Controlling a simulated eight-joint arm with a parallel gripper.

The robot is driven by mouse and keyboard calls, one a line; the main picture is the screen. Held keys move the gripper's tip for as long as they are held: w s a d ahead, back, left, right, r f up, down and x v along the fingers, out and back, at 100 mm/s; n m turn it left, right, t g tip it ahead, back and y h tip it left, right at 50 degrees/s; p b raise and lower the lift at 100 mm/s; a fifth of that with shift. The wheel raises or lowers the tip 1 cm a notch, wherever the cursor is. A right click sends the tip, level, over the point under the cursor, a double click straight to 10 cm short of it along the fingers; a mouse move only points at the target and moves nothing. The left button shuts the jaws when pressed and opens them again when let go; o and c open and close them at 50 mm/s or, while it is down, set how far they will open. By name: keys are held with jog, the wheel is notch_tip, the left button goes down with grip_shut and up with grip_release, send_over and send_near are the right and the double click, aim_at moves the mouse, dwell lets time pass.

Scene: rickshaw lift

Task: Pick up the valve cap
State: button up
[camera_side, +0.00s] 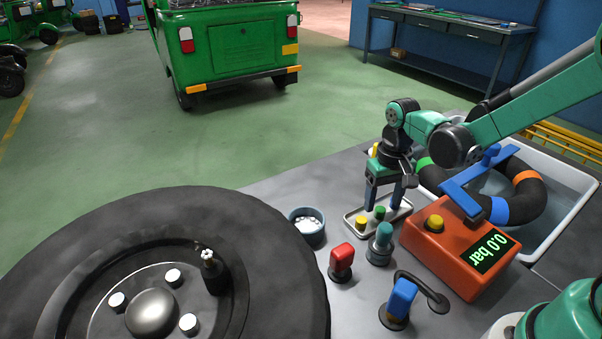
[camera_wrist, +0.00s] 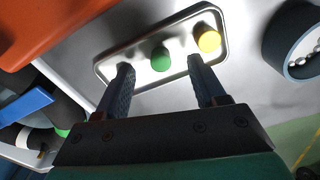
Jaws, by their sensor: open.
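A small metal tray (camera_side: 352,221) on the grey bench holds a green cap (camera_side: 380,212) and a yellow cap (camera_side: 362,227). I cannot tell which one is the valve cap. My gripper (camera_side: 384,196) points down over the tray, open, with nothing between its fingers. In the wrist view, the tray (camera_wrist: 118,62) lies ahead of the open fingers of my gripper (camera_wrist: 160,67). The green cap (camera_wrist: 160,59) shows between the fingertips, and the yellow cap (camera_wrist: 208,40) sits just beyond the right fingertip. Neither cap is visibly gripped.
A large tyre (camera_side: 275,240) with a dark valve stem (camera_side: 213,272) lies at the left. A bowl of white pieces (camera_side: 307,226), red (camera_side: 341,258), teal (camera_side: 382,240) and blue (camera_side: 401,297) tools, and an orange pressure box (camera_side: 440,255) stand close by. A white water tub (camera_side: 575,190) is at the right.

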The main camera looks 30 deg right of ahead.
jog(key=shift+f, duration=1.1)
grip_shut()
jog(key=shift+r, duration=0.1)
